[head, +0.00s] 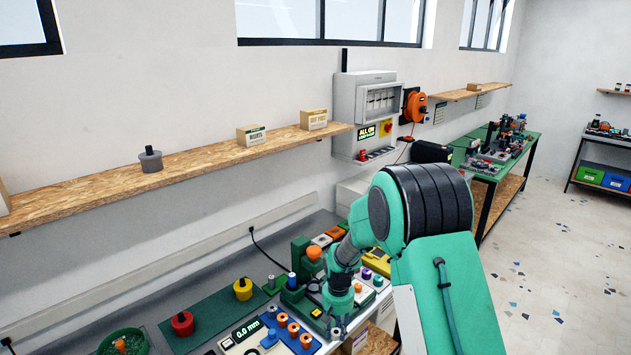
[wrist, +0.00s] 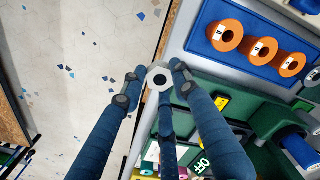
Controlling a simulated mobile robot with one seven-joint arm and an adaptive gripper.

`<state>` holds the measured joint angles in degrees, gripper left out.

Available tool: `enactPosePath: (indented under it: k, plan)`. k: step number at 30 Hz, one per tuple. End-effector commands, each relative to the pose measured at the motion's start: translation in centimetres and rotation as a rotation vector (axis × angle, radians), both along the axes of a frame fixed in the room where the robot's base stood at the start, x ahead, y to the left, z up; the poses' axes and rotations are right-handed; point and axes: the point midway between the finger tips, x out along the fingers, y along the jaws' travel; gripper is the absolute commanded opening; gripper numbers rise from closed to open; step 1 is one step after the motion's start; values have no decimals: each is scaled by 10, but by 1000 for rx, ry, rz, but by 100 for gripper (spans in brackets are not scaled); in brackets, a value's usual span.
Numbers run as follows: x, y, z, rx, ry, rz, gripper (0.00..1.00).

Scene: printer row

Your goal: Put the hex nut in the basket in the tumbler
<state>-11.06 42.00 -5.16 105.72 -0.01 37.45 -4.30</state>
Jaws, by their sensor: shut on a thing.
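My gripper (wrist: 157,80) is shut on a pale grey hex nut (wrist: 158,76), held between the fingertips with its hole showing in the wrist view. In the head view, my gripper (head: 338,331) is low over the front part of the bench, and the nut is too small there to make out clearly. A green round open container (head: 104,349) with an orange piece in it stands at the bottom left, partly cut off by the frame. I cannot tell whether it is the basket or the tumbler, and no other such vessel shows clearly.
Below my gripper is the bench edge, with floor beyond. A blue tray (wrist: 200,47) with several orange rings is near it. A red pot (head: 183,324) and a yellow pot (head: 243,289) stand left on a green board. A wooden shelf (head: 200,160) runs along the wall.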

Motion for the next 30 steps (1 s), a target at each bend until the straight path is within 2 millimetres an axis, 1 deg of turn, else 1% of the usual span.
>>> enactPosePath:
  k: [1,3,6,9,12,15,18,30]
  plan:
    - [-8,-21,-8,-1,2,-32,14]
    - [-21,-45,-16,0,1,-74,14]
    - [-40,-76,-28,-1,2,-132,14]
    - [-57,-102,-37,0,1,-185,14]
    - [-71,-121,-43,0,1,-224,14]
    - [-81,-133,-48,0,0,-250,14]
    - [-87,-139,-50,0,0,-264,14]
    - [-88,-140,-50,0,0,-269,14]
